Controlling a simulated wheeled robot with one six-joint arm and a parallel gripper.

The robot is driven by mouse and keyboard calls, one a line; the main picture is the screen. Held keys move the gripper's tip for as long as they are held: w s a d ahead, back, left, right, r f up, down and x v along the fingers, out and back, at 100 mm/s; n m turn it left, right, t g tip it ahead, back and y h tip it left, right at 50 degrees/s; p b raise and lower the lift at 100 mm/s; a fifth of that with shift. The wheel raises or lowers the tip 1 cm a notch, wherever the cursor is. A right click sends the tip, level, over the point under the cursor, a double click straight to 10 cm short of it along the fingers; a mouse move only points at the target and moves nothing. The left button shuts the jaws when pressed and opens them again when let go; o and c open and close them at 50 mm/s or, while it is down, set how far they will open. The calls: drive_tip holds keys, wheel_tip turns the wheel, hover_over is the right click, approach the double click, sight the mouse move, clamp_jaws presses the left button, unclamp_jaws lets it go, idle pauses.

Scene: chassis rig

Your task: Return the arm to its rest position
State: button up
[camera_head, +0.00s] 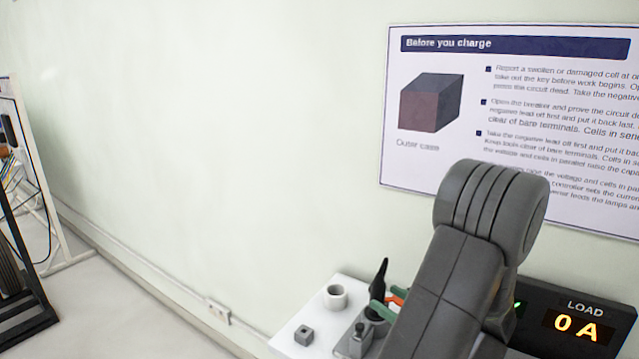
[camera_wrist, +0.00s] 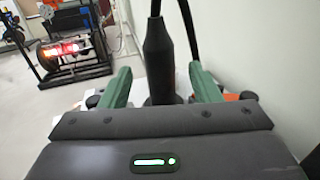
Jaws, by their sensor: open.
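My gripper (camera_wrist: 161,72) shows in the wrist view with its two green fingers apart. A black tapered boot (camera_wrist: 157,50) with a black cable stands upright in the gap between them; I cannot tell whether either finger touches it. In the head view my dark grey arm reaches down over the white bench top (camera_head: 289,341). There the green fingertips of my gripper (camera_head: 379,301) show beside the black boot (camera_head: 380,277), partly hidden by my arm.
A load display (camera_head: 577,326) reading 0 A stands at the right. Behind is a wall with a poster (camera_head: 430,165). A rack (camera_wrist: 70,45) stands on the floor.

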sight(372, 289)
drive_tip(key=x, duration=0.5)
drive_tip(key=shift+w+a+p, duration=0.2)
drive_tip(key=shift+p, duration=0.15)
drive_tip(key=shift+r, duration=0.15)
